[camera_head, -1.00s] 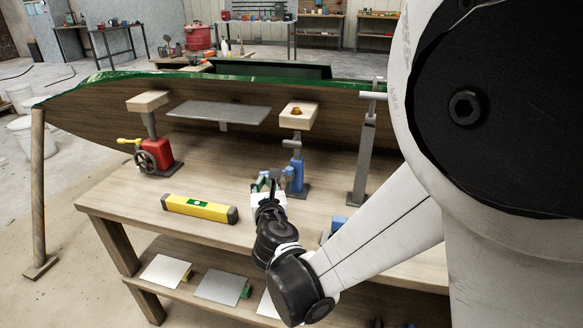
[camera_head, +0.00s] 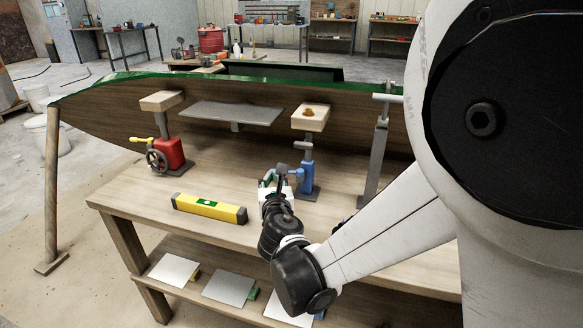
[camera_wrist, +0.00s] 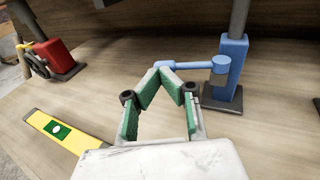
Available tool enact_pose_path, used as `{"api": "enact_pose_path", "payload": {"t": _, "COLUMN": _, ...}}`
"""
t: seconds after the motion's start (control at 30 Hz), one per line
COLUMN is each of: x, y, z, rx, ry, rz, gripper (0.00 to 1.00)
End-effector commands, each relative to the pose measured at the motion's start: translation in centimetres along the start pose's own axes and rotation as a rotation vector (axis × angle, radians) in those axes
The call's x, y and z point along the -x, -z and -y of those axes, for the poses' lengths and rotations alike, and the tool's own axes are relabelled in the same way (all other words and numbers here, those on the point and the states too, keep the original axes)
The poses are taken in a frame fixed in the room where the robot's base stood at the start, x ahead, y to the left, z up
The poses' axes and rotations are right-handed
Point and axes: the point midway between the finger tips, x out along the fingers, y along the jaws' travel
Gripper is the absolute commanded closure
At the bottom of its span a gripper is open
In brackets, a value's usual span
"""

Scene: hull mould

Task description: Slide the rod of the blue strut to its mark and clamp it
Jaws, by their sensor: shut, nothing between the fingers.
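The blue strut (camera_head: 307,178) stands upright on the bench, with a dark foot plate, a blue body and a grey rod (camera_wrist: 238,18) rising from it. A wooden pad (camera_head: 310,117) tops the rod and touches or nearly touches the hull. A blue clamp lever (camera_wrist: 190,65) sticks out leftward from the body in the wrist view. My gripper (camera_wrist: 166,72) is shut and empty, its green-padded fingers meeting at the tips beside the lever's free end. Whether they touch it I cannot tell. In the head view my gripper (camera_head: 276,178) is left of the strut. No mark on the rod is readable.
A red strut (camera_head: 168,153) with a handwheel stands at the left. A yellow level (camera_head: 209,208) lies near the bench's front edge. A grey strut (camera_head: 376,165) stands at the right. The hull (camera_head: 240,110) runs along the back. Bare bench lies between the level and the red strut.

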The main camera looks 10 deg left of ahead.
Motion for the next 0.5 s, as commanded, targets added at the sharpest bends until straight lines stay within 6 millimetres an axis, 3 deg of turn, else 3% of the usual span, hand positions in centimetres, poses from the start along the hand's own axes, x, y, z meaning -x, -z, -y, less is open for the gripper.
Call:
{"api": "enact_pose_path", "payload": {"t": 0.17, "x": 1.4, "y": 0.0, "z": -0.1, "rx": 0.0, "ry": -0.002, "rz": 0.0, "gripper": 1.0}}
{"api": "enact_pose_path", "payload": {"t": 0.5, "x": 6.4, "y": 0.0, "z": -0.1, "rx": 0.0, "ry": -0.002, "rz": 0.0, "gripper": 1.0}}
